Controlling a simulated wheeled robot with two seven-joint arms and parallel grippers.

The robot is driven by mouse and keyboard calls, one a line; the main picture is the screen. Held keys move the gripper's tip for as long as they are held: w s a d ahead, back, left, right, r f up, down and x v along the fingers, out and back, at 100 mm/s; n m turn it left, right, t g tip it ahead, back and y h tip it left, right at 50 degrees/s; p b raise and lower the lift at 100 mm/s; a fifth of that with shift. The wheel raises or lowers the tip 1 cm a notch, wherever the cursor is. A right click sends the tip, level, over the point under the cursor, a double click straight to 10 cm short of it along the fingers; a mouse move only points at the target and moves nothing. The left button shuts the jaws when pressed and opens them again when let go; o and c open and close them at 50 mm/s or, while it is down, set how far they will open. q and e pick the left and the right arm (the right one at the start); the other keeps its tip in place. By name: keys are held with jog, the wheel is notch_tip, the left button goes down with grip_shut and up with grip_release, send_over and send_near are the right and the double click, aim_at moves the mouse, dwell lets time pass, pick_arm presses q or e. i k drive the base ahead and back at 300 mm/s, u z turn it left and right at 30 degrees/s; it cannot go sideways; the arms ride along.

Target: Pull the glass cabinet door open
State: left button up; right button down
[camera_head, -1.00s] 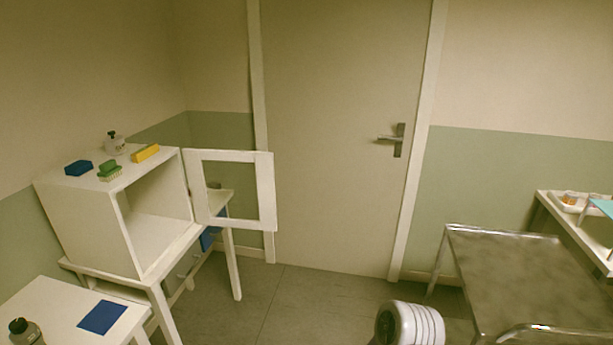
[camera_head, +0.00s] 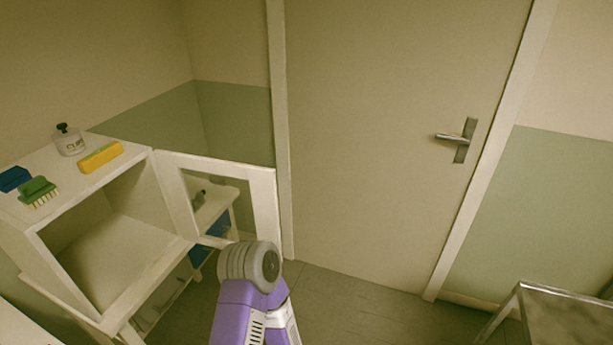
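The white cabinet (camera_head: 18,241) stands at the left with its front open and its inside looking empty. Its glass door (camera_head: 264,205), a white frame around a clear pane, is hinged at the cabinet's right front edge. The door stands wide open, swung out to the right. Through the pane I see a small bottle and furniture behind. A purple and grey part of my arm rises from the bottom centre, in front of the door's lower edge in the picture. I cannot tell whether it touches the door. Neither gripper's fingers show.
On the cabinet top are a clear bottle with a dark cap (camera_head: 69,140), a yellow block (camera_head: 101,157), a green brush (camera_head: 37,190) and a blue block (camera_head: 14,178). A closed room door (camera_head: 390,120) stands behind. A metal table (camera_head: 570,322) is at bottom right. Floor between is clear.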

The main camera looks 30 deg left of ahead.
aim_at(262, 180)
jog(key=u, duration=0.8)
jog(key=i, duration=1.05)
jog(key=u, duration=1.1)
